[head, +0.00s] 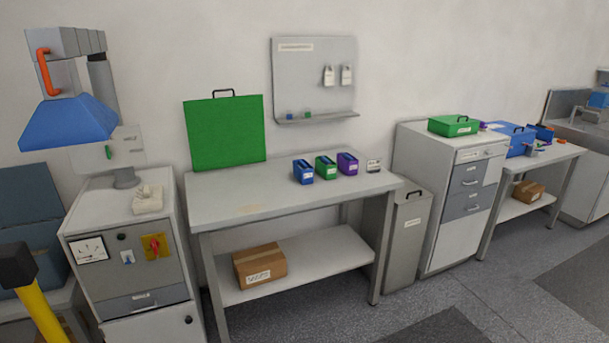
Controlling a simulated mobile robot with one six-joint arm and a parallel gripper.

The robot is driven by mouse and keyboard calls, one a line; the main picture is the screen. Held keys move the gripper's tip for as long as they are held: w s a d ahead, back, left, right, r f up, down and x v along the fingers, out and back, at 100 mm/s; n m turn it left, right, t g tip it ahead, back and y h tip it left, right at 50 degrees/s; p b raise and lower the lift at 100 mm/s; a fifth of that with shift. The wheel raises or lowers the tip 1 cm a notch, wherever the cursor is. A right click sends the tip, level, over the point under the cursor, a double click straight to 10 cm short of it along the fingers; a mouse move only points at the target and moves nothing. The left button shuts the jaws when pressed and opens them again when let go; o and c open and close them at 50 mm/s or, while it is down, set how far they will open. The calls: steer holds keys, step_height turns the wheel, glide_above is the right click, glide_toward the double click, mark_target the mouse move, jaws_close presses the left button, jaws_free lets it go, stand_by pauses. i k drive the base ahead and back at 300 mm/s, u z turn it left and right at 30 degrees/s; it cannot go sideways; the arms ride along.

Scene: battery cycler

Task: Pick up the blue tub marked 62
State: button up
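A small blue tub (303,172) stands on the grey workbench (235,204), left of a green tub (326,168) and a purple tub (347,163). It has a white label on its front, too small to read, so I cannot tell whether it is the one marked 62. Another small dark blue tub (544,133) sits on the far right bench, beside a larger blue case (511,140). My gripper is not in view.
A green case (225,132) stands upright at the bench's back left. A cardboard box (259,265) lies on the lower shelf. A drawer cabinet (447,200) and a grey bin (404,240) stand to the right. The bench front is clear.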

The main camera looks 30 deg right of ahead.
mark_target(306, 176)
steer(key=u, duration=0.1)
steer(key=i, duration=1.05)
steer(key=u, duration=0.4)
